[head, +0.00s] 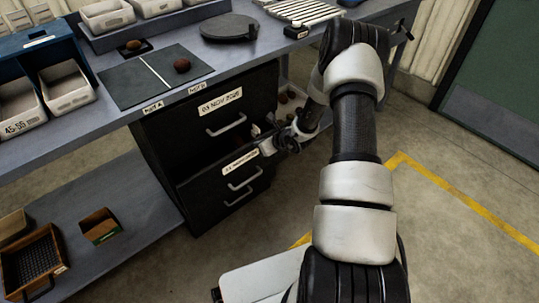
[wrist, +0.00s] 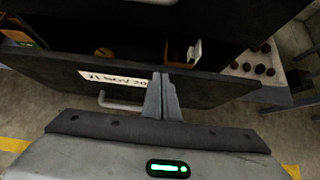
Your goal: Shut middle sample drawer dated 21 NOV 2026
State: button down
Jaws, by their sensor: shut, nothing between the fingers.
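The middle sample drawer (head: 213,177) stands pulled out of the dark cabinet under the bench. Its front (wrist: 70,72) fills much of the wrist view, with a white label (wrist: 112,78) reading "21 NOV 20", its end hidden by my fingers. A pale bar handle (wrist: 122,104) is below the label. Inside the open drawer are a brown potato (wrist: 103,52) and an orange-brown box (wrist: 180,48). My gripper (head: 266,148) is shut and empty, at the right part of the drawer front. In the wrist view its fingertips (wrist: 160,78) overlap the front; I cannot tell whether they touch.
The upper drawer (head: 205,108), labelled 03 NOV 2026, is above it and looks shut. The workbench (head: 215,68) overhangs the cabinet. A pale crate of potatoes (wrist: 258,66) is right of the drawer. Open floor (head: 430,135) lies to the right.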

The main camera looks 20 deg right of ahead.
aim_at(253, 141)
jog(key=shift+w+a+b, duration=0.15)
jog(key=shift+w+a, duration=0.1)
jog(key=shift+w, duration=0.45)
jog(key=shift+w+a+b, duration=0.2)
jog(key=shift+w+a, duration=0.05)
jog(key=shift+w, duration=0.45)
jog(key=shift+w+a+b, duration=0.15)
jog(key=shift+w+a, duration=0.1)
jog(key=shift+w, duration=0.45)
jog(key=shift+s, duration=0.1)
